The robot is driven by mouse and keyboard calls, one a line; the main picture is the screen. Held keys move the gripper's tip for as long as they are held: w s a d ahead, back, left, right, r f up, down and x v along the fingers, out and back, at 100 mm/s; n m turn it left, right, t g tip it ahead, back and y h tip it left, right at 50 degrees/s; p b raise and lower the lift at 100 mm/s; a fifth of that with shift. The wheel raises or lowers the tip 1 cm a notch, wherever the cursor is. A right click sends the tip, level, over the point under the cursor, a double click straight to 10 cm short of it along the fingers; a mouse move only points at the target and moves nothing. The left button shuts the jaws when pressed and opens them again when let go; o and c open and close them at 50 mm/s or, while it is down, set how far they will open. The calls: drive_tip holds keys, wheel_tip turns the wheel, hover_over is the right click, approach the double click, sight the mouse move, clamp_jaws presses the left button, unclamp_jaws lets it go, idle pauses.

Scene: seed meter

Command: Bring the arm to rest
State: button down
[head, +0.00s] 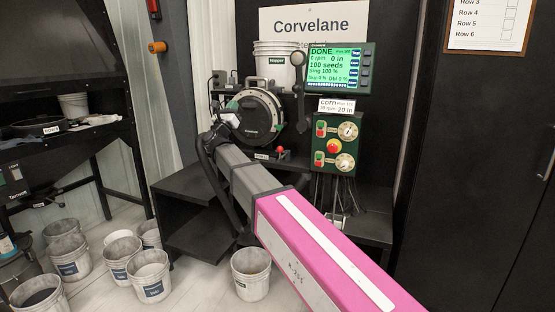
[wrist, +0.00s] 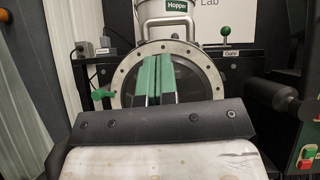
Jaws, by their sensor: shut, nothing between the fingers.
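My gripper (wrist: 155,80) shows in the wrist view with its two green-tipped fingers close together and nothing between them. It points at the round face of the seed meter (wrist: 192,78). I cannot tell whether the fingertips touch it. In the head view my pink and grey arm reaches from the lower right up to the meter (head: 262,116), and its end hides the meter's lower left. The green screen (head: 337,68) reads DONE, 0 rpm and 100 seeds.
A white hopper bucket (head: 277,65) stands above the meter. A control box (head: 334,147) with knobs and a red button is at its right. Several buckets stand on the floor at left, and one bucket (head: 251,273) is below my arm. A black cabinet (head: 480,150) fills the right.

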drive_tip(key=d+f+n+g+y, duration=0.3)
drive_tip(key=d+f+n+y, duration=0.2)
drive_tip(key=f+n, duration=0.6)
drive_tip(key=d+f+n+g+y, duration=0.45)
drive_tip(key=f+n, duration=0.35)
drive_tip(key=f, duration=0.4)
drive_tip(key=d+f+n+g+y, duration=0.35)
drive_tip(key=d+f+n, duration=0.25)
drive_tip(key=f+n, duration=0.5)
drive_tip(key=s+d+f+n+g+h, duration=0.2)
drive_tip(key=s+d+f+n+g, duration=0.2)
drive_tip(key=s+d+f, duration=0.6)
drive_tip(key=s+d+f+n+g+h, duration=0.1)
drive_tip(key=s+d+f+n+g, duration=0.3)
drive_tip(key=s, duration=1.2)
drive_tip(key=d+f+g, duration=0.4)
drive_tip(key=d+f, duration=0.2)
drive_tip(key=f, duration=0.2)
drive_tip(key=shift+s+d+f+n+g+h, duration=0.3)
drive_tip(key=shift+d+n+g+h, duration=0.1)
drive_tip(key=shift+w, duration=0.1)
